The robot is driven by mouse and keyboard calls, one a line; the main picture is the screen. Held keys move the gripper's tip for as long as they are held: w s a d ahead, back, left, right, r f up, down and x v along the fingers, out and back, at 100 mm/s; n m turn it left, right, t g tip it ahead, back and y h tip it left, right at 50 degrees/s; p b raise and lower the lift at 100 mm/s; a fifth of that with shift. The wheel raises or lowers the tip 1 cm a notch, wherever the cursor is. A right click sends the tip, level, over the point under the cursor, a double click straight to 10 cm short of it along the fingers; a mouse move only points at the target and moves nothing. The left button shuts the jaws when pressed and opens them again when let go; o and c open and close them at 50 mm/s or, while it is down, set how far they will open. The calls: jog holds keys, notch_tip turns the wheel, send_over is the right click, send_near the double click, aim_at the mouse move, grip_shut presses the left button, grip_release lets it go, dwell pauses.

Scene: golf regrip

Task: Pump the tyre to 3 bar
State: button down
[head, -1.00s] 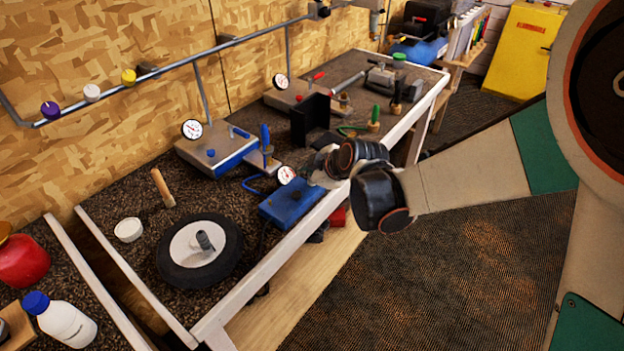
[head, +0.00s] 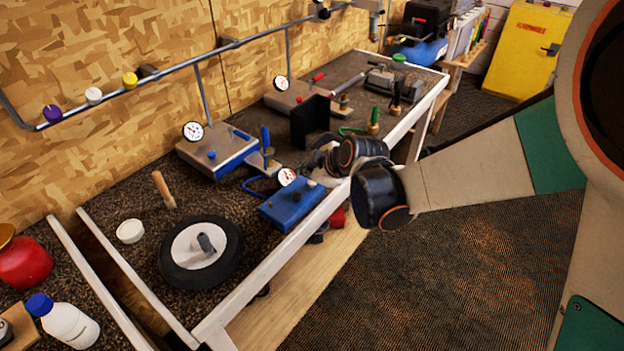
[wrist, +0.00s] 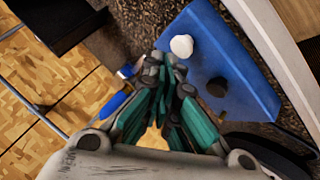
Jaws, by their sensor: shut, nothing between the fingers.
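The tyre (head: 226,257) on its pale wheel lies flat on the dark bench top, at the lower left of the head view. A blue box (head: 290,208) with a round white gauge (head: 287,177) stands near the bench's front edge. The gauge reading is too small to tell. In the wrist view the blue box (wrist: 222,52) carries a white knob (wrist: 181,46) and a dark round spot. My gripper (wrist: 171,62) is shut and empty, its fingertips close to the white knob; I cannot tell whether they touch. In the head view my wrist partly hides the gripper.
A second blue-fronted unit (head: 217,150) with a gauge (head: 193,131) stands behind, near the wall. A black upright block (head: 310,118) is close behind my gripper.

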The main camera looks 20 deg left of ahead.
aim_at(310, 183)
jog(key=shift+r, duration=0.25)
jog(key=shift+r+p, duration=1.8)
jog(key=shift+r, duration=0.7)
jog(key=shift+d, duration=0.1)
